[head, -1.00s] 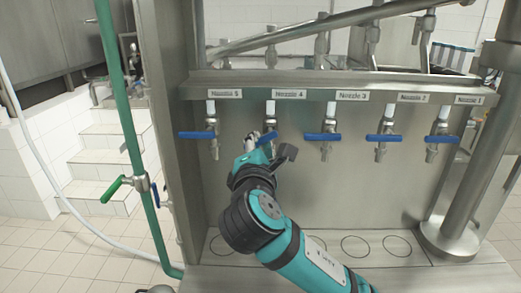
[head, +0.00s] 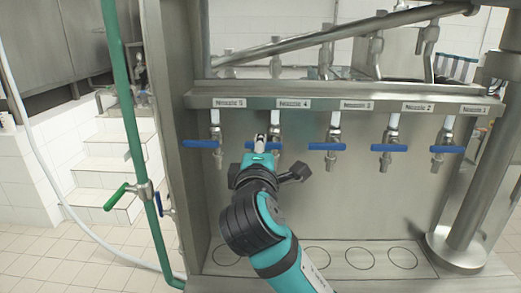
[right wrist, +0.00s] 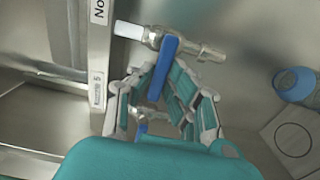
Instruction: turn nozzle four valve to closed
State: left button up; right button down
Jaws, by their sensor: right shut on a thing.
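The nozzle four valve (head: 276,125) hangs under the label "Nozzle 4" (head: 294,104) on the steel panel. Its blue handle (right wrist: 163,68) sits between the fingers of my right gripper (right wrist: 158,85) in the right wrist view. In the head view my right gripper (head: 261,143) is in front of this valve and hides most of the handle. The gripper is shut on the handle. My left gripper is in neither current view.
Nozzle 5's blue handle (head: 200,143) is close on the left, and nozzle 3's blue handle (head: 327,147) close on the right. A green pipe (head: 130,130) with a green lever (head: 115,197) stands at the left. A steel post (head: 478,170) stands at the right.

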jog(key=c, duration=1.3)
grip_release()
jog(key=s, duration=1.2)
jog(key=shift+s, duration=0.1)
